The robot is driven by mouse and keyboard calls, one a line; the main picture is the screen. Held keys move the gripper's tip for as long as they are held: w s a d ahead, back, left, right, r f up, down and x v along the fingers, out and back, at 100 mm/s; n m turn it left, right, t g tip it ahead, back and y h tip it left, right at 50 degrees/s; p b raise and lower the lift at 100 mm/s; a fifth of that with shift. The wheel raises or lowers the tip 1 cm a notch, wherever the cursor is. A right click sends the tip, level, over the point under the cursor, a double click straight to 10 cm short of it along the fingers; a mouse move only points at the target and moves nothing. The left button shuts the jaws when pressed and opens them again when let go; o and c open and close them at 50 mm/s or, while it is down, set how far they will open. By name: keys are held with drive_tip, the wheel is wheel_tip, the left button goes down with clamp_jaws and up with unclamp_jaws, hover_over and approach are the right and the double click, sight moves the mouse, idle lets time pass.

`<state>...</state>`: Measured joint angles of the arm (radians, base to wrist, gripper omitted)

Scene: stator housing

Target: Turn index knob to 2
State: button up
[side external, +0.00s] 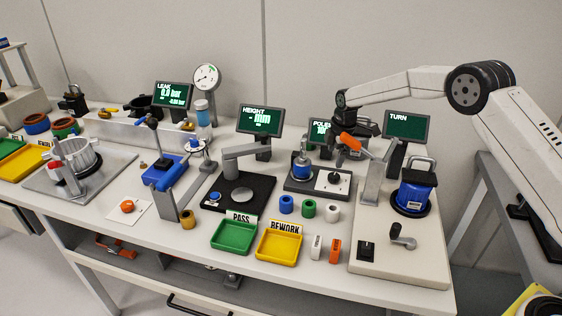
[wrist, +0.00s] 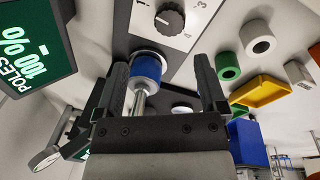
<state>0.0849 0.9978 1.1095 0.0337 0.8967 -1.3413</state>
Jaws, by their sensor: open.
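The index knob (wrist: 170,20) is a dark ridged dial on a light plate with printed numbers, at the top of the wrist view. A white mark shows on it, but I cannot tell which number it points to. In the side view the knob (side external: 334,178) is small, at the right of the poles station. My gripper (wrist: 160,62) is open and does not touch the knob. A blue cylinder with a metal shaft (wrist: 147,66) appears between the fingers in the wrist view, ungripped. In the side view my gripper (side external: 343,128) is above and behind the station, partly hidden.
The blue part (side external: 301,168) stands upright left of the knob. The POLES screen (side external: 321,132) is behind. Blue, green and white rings (side external: 308,209) lie in front. Yellow tray (side external: 279,247) is in front.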

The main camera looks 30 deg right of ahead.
sight(333, 176)
drive_tip(key=shift+s+a+n+g+h, duration=0.1)
drive_tip(key=shift+a+n+g+h, duration=0.3)
drive_tip(key=shift+a+n+h, duration=0.7)
drive_tip(key=shift+s+a+n+g+h, duration=0.1)
drive_tip(key=shift+a+n+g+h, duration=0.3)
drive_tip(key=shift+a+n+h, duration=0.7)
drive_tip(key=shift+d, duration=0.35)
drive_tip(key=shift+x, duration=3.9)
drive_tip(key=shift+d, duration=0.1)
clamp_jaws()
drive_tip(key=shift+m, duration=0.3)
